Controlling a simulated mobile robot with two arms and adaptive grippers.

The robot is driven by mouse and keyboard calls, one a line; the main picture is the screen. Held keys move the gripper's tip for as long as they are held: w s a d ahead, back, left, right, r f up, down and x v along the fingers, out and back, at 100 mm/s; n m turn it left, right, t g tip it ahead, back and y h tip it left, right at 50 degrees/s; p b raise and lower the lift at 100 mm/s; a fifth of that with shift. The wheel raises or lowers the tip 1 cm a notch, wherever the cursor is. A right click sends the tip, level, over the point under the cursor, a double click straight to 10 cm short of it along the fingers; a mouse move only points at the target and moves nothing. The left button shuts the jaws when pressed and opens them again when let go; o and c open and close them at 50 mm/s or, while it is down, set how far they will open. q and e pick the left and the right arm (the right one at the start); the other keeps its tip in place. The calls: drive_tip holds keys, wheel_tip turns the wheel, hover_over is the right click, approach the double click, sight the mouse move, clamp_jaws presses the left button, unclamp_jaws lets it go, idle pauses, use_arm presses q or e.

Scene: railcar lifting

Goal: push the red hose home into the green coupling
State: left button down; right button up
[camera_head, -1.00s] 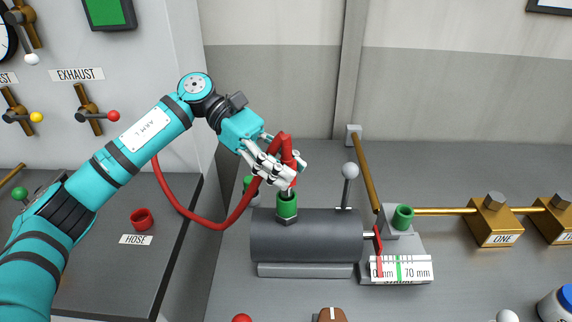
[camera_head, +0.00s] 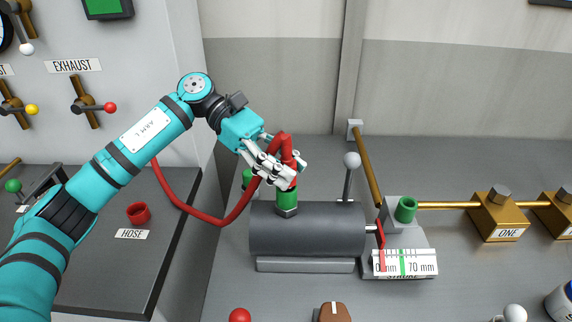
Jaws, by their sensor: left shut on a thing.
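The red hose (camera_head: 236,215) loops from the left and rises to my left gripper (camera_head: 284,174). My left gripper is shut on the hose near its end, which points down. The green coupling (camera_head: 287,201) stands upright on top of the dark grey cylinder (camera_head: 308,232), directly below the gripper. The hose end meets the top of the coupling, with no clear gap between them. The gripper's fingers partly hide the hose end, so I cannot tell how deep it sits. My right gripper is not in view.
A lever with a white ball (camera_head: 351,161) stands just right of the coupling. Another green fitting (camera_head: 407,209) and a stroke scale (camera_head: 404,263) are further right. A red holder (camera_head: 138,213) sits on the left bench by the HOSE label.

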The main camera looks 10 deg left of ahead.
use_arm(q)
drive_tip(key=shift+f, duration=0.25)
drive_tip(key=c, duration=0.9)
unclamp_jaws()
drive_tip(key=shift+r, duration=0.1)
drive_tip(key=v, duration=1.2)
